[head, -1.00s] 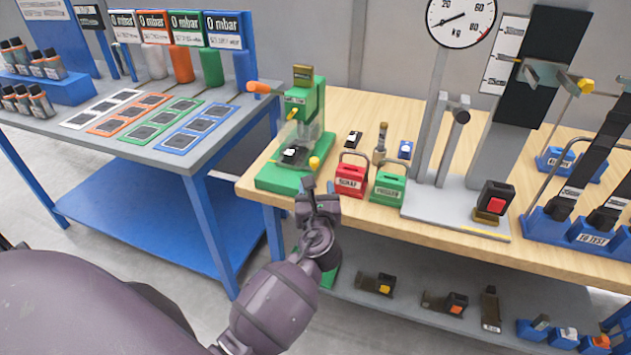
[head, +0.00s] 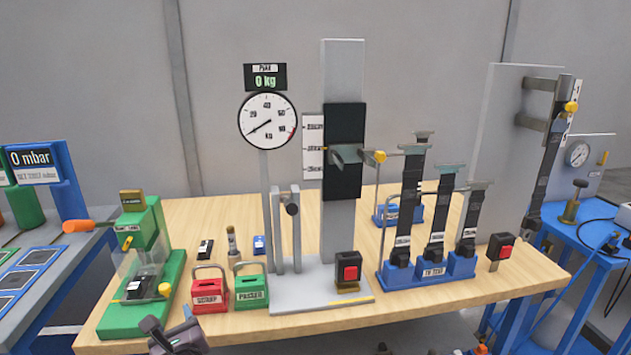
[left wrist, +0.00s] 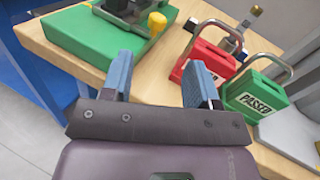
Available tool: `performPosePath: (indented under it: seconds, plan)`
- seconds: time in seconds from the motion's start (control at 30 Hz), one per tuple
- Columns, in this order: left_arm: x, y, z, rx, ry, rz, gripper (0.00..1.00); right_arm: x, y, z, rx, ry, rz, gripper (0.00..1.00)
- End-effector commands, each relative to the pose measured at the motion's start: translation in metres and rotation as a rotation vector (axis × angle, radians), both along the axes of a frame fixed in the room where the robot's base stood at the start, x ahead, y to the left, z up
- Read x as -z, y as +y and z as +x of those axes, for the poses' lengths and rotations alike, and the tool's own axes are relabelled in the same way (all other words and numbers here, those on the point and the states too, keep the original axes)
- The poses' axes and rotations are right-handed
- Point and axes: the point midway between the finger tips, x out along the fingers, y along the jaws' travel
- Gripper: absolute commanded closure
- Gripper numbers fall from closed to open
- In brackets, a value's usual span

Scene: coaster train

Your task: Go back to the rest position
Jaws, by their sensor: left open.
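My left gripper (head: 172,325) shows at the bottom of the head view, in front of the table's near edge. In the left wrist view its two blue-grey fingers (left wrist: 160,82) stand well apart with nothing between them. They point toward the wooden table, between the green press and the red box. The right gripper is in neither view.
On the wooden table (head: 420,305) stand a green press (head: 130,318), a red scrap box (head: 210,295), a green passed box (head: 250,293), a dial gauge stand (head: 267,121) and a blue test rack (head: 430,273). Grey floor (left wrist: 25,120) shows at left.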

Motion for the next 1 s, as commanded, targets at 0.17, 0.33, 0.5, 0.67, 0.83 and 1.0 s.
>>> performPosePath:
  seconds: [0.17, 0.33, 0.5, 0.67, 0.83, 1.0]
  plan:
    - [0.004, -0.010, 0.006, 0.063, -0.181, -0.349, 0.46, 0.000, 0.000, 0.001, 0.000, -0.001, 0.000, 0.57]
    - [0.007, -0.026, 0.011, 0.128, -0.357, -0.774, 0.46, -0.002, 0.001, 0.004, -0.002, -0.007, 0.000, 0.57]
    - [0.020, -0.040, 0.005, 0.153, -0.492, -1.227, 0.46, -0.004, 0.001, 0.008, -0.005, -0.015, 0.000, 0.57]
    - [0.041, -0.050, -0.015, 0.110, -0.588, -1.673, 0.46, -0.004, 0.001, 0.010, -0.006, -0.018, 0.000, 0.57]
    - [0.074, -0.059, -0.055, -0.042, -0.674, -2.173, 0.46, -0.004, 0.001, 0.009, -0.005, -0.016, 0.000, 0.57]
    - [0.117, -0.060, -0.123, -0.325, -0.740, -2.574, 0.46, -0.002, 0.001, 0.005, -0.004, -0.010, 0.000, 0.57]
